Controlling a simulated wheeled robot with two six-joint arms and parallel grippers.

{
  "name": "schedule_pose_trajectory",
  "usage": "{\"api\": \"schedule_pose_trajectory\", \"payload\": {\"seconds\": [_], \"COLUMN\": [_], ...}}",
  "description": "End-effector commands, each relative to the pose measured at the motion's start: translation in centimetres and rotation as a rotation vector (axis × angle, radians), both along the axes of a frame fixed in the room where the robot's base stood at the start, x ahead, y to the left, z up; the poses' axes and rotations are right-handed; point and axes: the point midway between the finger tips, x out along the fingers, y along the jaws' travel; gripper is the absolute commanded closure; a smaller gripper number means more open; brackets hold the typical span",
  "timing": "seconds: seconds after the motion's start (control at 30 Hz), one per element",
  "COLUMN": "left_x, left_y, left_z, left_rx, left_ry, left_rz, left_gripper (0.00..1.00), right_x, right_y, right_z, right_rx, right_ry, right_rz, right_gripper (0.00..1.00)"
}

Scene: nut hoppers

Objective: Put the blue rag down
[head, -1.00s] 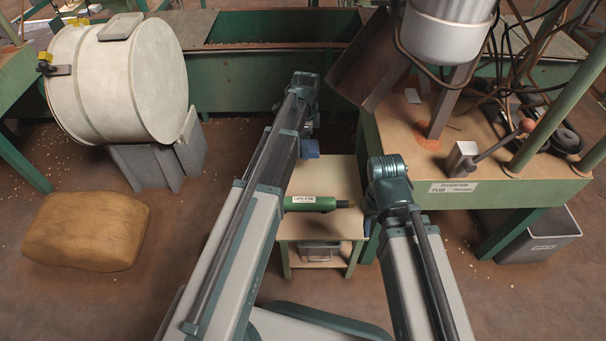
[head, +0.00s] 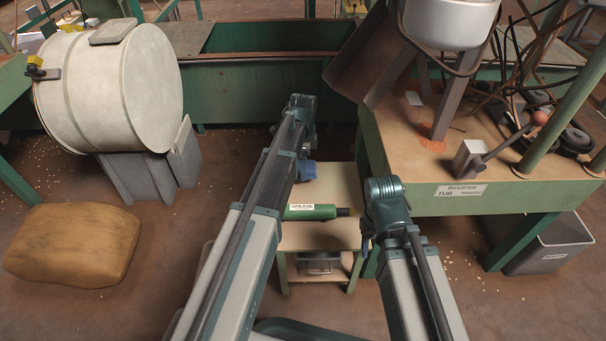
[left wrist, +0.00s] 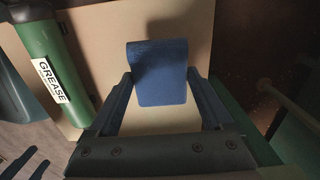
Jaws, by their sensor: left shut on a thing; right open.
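The blue rag (head: 306,171) shows beside the end of my left arm in the head view, over the back of a small wooden-topped stand (head: 338,183). In the left wrist view the rag (left wrist: 162,58) is between the fingers of my left gripper (left wrist: 160,84), which is shut on it. The stand's pale top lies behind the rag; I cannot tell whether the rag touches it. My right gripper (head: 366,240) is partly hidden under its wrist, at the stand's right side, open and with nothing seen in it.
A green grease tube (head: 312,212) lies on the stand, left of the rag in the left wrist view. A pale drum (head: 110,88) and a tan sack (head: 72,245) are at left.

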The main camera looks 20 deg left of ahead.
Motion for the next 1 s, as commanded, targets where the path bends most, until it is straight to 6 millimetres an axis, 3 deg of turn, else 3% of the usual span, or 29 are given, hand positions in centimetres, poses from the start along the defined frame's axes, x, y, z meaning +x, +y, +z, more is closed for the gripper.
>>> {"api": "schedule_pose_trajectory", "payload": {"seconds": [0.03,0.23,0.67,0.7,0.77,1.0], "left_x": [0.0,0.0,0.0,0.0,0.0,0.0], "left_y": [0.0,0.0,0.0,0.0,0.0,0.0], "left_z": [-1.1,-3.3,-3.6,-3.5,-3.4,-3.4], "left_rx": [0.0,0.0,0.0,0.0,0.0,0.0], "left_ry": [0.0,0.0,0.0,0.0,0.0,0.0], "left_rz": [0.0,0.0,0.0,0.0,0.0,0.0], "left_gripper": [0.61,0.61,0.61,0.11,0.0,0.0], "right_x": [0.0,0.0,0.0,0.0,0.0,0.0], "right_y": [0.0,0.0,0.0,0.0,0.0,0.0], "right_z": [-1.1,-3.3,-3.6,-3.4,-3.4,-3.4], "right_rx": [0.0,0.0,0.0,0.0,0.0,0.0], "right_ry": [0.0,-0.001,-0.001,-0.001,-0.001,-0.001], "right_rz": [-0.001,-0.007,-0.008,-0.008,-0.008,-0.008], "right_gripper": [0.5,0.5,0.5,0.5,0.5,0.5]}}
